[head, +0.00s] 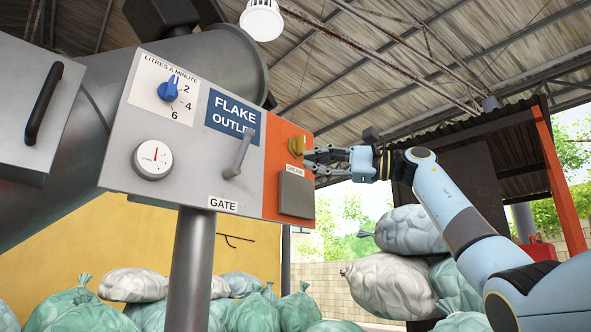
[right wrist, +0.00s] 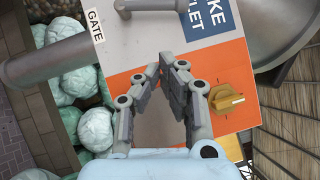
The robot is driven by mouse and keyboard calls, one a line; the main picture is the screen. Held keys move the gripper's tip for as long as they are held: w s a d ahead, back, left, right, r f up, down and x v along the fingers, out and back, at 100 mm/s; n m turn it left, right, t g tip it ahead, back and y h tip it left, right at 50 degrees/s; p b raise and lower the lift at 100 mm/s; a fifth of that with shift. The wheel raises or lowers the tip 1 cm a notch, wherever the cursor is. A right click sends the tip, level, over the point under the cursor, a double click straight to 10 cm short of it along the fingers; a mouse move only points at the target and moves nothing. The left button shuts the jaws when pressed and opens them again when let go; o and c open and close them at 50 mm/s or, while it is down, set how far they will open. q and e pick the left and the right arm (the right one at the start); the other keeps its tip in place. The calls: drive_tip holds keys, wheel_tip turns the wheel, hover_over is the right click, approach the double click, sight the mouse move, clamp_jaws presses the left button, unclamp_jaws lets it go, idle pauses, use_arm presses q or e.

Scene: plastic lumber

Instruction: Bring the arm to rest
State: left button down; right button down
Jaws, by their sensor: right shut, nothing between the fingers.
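My right arm (head: 445,205) reaches in from the lower right in the head view. Its right gripper (head: 312,158) is at the right edge of the control panel (head: 130,130), close to the orange section with the yellow knob (head: 296,146). In the right wrist view the gripper (right wrist: 167,62) has its fingertips together in front of the orange section, with nothing held. The yellow knob (right wrist: 228,100) stands to the right of the fingers there, apart from them. Whether the fingers touch the panel is hard to tell. My left gripper is out of view.
The panel carries a blue dial (head: 168,90), a round gauge (head: 152,160), a grey gate lever (head: 240,155) and a grey plate (head: 296,194). Filled sacks (head: 392,287) are piled at right and along the yellow wall. Open air lies right of the panel.

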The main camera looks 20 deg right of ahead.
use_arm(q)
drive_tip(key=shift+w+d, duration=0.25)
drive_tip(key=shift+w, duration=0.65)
use_arm(e)
drive_tip(key=shift+d+f, duration=0.1)
drive_tip(key=shift+d, duration=0.35)
drive_tip(key=shift+s, duration=0.1)
